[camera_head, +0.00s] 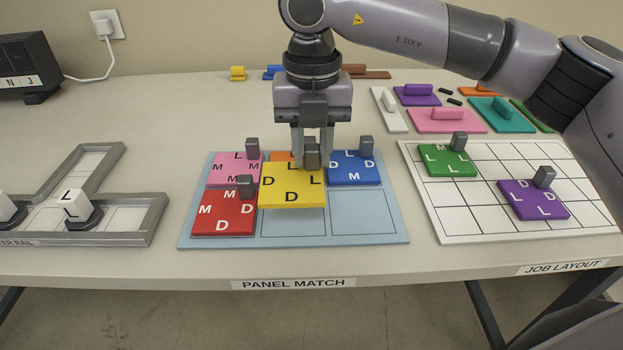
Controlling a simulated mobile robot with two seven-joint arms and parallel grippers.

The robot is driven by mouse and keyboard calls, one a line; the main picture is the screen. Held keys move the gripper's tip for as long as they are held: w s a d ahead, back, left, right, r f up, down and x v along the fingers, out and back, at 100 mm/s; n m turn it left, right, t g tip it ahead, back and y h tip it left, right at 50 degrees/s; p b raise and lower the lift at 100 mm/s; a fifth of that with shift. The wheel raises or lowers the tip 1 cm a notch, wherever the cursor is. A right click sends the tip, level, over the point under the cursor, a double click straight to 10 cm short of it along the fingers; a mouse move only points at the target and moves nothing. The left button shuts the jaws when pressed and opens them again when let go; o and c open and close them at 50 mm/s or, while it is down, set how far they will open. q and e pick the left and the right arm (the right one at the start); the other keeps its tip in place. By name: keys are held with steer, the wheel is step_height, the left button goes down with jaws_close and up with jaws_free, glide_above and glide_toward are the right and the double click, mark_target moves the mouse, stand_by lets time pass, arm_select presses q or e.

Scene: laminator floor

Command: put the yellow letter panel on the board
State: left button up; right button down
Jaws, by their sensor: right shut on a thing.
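A pink panel (231,176), a red panel (222,219) and a blue panel (352,173) lie on the board, each with a grey knob. My left gripper is not in view.
The white job layout grid (472,220) at the right carries a green panel (437,167) and a purple panel (522,205). The grey rail (125,213) with a letter block (76,206) is at the left. Several coloured pieces lie at the back. The board's front right cell is bare.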

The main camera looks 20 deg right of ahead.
mark_target(312, 168)
steer(key=shift+f, duration=2.7)
steer(key=shift+f+b, duration=0.15)
steer(key=shift+b, duration=0.25)
steer(key=c, duration=0.9)
jaws_free()
steer(key=shift+o, duration=0.2)
steer(key=shift+r, duration=0.35)
step_height(312, 168, up, 12)
steer(key=shift+f+p, duration=0.15)
steer(key=shift+p, duration=0.75)
